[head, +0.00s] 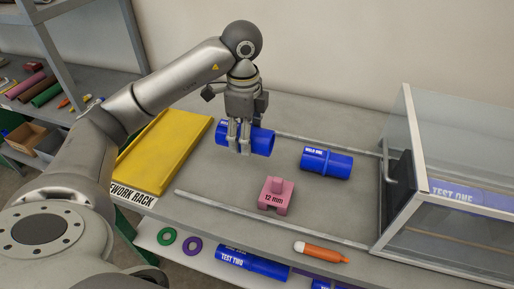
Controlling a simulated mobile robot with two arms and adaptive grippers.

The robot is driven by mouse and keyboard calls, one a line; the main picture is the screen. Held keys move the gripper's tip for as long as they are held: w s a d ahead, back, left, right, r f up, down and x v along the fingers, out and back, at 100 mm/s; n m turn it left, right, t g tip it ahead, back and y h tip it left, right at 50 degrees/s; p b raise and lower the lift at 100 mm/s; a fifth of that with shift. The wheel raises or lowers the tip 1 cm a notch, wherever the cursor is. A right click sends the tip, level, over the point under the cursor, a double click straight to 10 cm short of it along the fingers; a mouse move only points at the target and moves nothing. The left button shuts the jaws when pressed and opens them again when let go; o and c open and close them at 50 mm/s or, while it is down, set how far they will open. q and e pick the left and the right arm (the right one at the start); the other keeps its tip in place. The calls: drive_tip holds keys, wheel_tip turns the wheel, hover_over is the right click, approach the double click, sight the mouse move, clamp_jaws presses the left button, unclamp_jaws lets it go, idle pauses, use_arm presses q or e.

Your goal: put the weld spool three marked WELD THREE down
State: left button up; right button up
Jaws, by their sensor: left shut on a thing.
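A blue spool (262,141) is between the fingers of my left gripper (239,147), which points straight down and is shut on it. Its white label at the left end is partly covered by the fingers, so the full marking cannot be read; I take it as weld spool three. The spool lies roughly level over the grey cart top (225,178), near the back rail. I cannot tell whether it touches the surface. My right gripper is not in view.
Another blue spool, marked WELD ONE (326,163), lies to the right. A pink 12 mm block (275,195) stands in front. A yellow rework rack (164,150) is left, a clear-walled case (450,190) right. An orange marker-like tool (321,252) lies at the front.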

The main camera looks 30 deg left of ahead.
use_arm(q)
drive_tip(key=w+a+f, duration=0.1)
drive_tip(key=w+f, duration=0.1)
drive_tip(key=w+a+f, duration=0.1)
drive_tip(key=w+f, duration=0.3)
drive_tip(key=shift+w+a+f, duration=0.1)
drive_tip(key=shift+a+f, duration=0.25)
drive_tip(key=shift+a, duration=0.05)
wheel_tip(320, 180, down, 2)
drive_tip(key=shift+f+p, duration=0.15)
drive_tip(key=shift+p, duration=0.45)
drive_tip(key=shift+f, duration=0.45)
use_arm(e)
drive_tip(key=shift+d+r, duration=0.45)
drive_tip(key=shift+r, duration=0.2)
use_arm(q)
drive_tip(key=shift+f, duration=0.15)
drive_tip(key=o, duration=1.1)
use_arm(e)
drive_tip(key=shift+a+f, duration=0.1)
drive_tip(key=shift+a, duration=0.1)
